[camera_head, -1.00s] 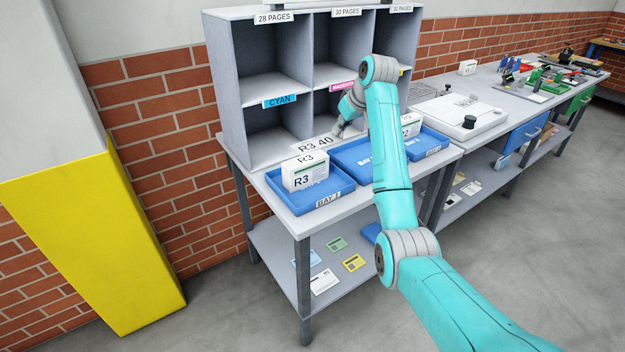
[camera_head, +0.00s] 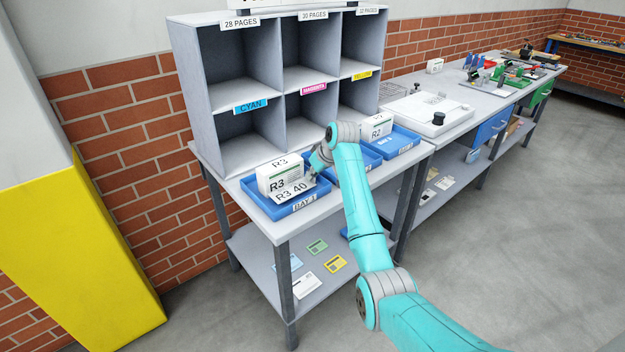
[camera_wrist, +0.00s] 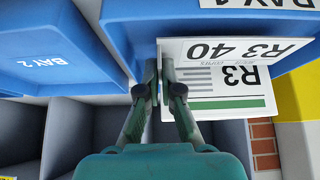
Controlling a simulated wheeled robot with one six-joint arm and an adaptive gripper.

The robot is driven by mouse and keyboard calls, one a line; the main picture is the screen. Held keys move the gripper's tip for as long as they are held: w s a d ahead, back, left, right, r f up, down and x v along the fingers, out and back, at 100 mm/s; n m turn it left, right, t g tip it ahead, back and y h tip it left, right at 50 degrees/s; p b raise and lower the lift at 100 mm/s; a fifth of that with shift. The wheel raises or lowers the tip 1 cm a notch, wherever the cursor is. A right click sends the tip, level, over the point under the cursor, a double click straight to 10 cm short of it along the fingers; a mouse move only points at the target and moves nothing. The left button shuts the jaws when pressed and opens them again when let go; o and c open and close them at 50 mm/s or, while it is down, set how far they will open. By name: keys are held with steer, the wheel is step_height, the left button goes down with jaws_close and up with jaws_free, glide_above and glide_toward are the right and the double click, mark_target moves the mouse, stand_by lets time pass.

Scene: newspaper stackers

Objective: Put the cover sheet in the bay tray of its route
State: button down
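The cover sheet (camera_head: 292,191), a white card marked "R3 40", is tilted in front of the R3 bundle at the blue Bay 1 tray (camera_head: 262,206). My gripper (camera_head: 315,166) is shut on one side edge of it. In the wrist view the fingers (camera_wrist: 164,78) pinch the sheet (camera_wrist: 240,48) at its left edge. The white R3 bundle (camera_head: 275,170) sits in the Bay 1 tray; its label also shows in the wrist view (camera_wrist: 225,88). I cannot tell whether the sheet touches the tray or bundle.
The grey pigeonhole rack (camera_head: 215,85) rises behind the trays. Several coloured cards lie on the lower shelf (camera_head: 270,245).

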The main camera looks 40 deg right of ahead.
steer(key=shift+f, duration=1.05)
steer(key=c, duration=1.3)
jaws_free()
steer(key=shift+f, duration=0.1)
steer(key=v, duration=1.2)
steer(key=shift+s, duration=0.1)
